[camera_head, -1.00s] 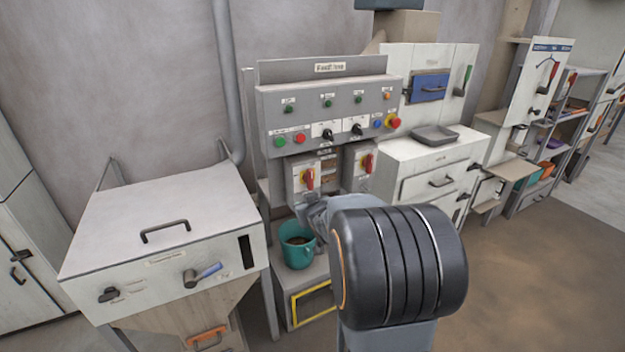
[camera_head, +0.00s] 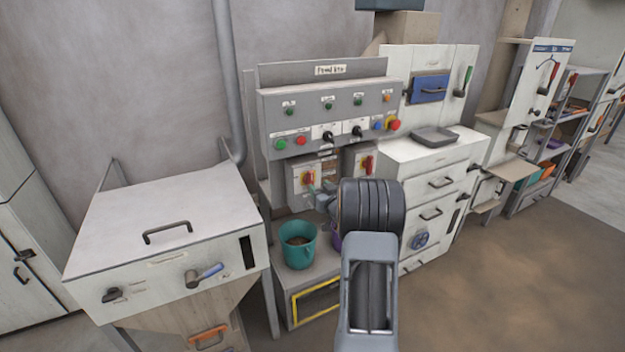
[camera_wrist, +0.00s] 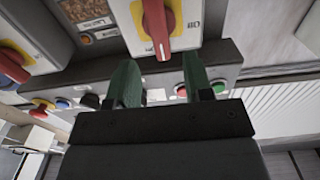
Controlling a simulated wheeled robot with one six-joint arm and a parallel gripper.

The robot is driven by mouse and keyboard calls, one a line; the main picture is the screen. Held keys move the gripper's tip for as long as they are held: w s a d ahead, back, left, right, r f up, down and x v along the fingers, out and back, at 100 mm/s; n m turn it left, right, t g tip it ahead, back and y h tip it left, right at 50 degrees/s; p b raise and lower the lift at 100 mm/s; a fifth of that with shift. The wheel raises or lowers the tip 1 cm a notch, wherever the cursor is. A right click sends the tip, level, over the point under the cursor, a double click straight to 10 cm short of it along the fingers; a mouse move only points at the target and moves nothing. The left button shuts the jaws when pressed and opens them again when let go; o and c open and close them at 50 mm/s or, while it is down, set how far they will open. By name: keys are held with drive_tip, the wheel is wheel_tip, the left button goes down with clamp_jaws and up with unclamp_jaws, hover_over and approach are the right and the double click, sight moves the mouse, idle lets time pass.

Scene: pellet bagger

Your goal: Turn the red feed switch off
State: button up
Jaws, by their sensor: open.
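Two grey boxes under the control panel each carry a red rotary handle on a yellow plate. The left red switch (camera_head: 308,177) has its handle roughly upright; the right red switch (camera_head: 368,165) is similar. I cannot read which is labelled feed. My gripper (camera_head: 314,192) is at the left box, its fingers partly hidden by my wrist. In the wrist view, which looks upside down, the left red switch (camera_wrist: 157,28) lies just beyond and between the open green fingers (camera_wrist: 160,70). The fingers seem apart from the handle. The right red switch (camera_wrist: 14,66) shows at the left edge.
The grey control panel (camera_head: 330,105) above has several buttons and two black knobs. A teal bucket (camera_head: 298,248) stands on the shelf below, with a purple item partly hidden beside it. A white hopper cabinet (camera_head: 160,225) is at left, a white drawer cabinet (camera_head: 435,165) at right.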

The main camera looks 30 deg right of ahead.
sight(312, 180)
drive_tip(key=shift+w+d+p, duration=0.2)
drive_tip(key=shift+w+p, duration=0.05)
drive_tip(key=shift+w, duration=1.15)
drive_tip(key=shift+w+d+p, duration=0.15)
drive_tip(key=shift+w+p, duration=0.05)
drive_tip(key=shift+w, duration=1.15)
clamp_jaws()
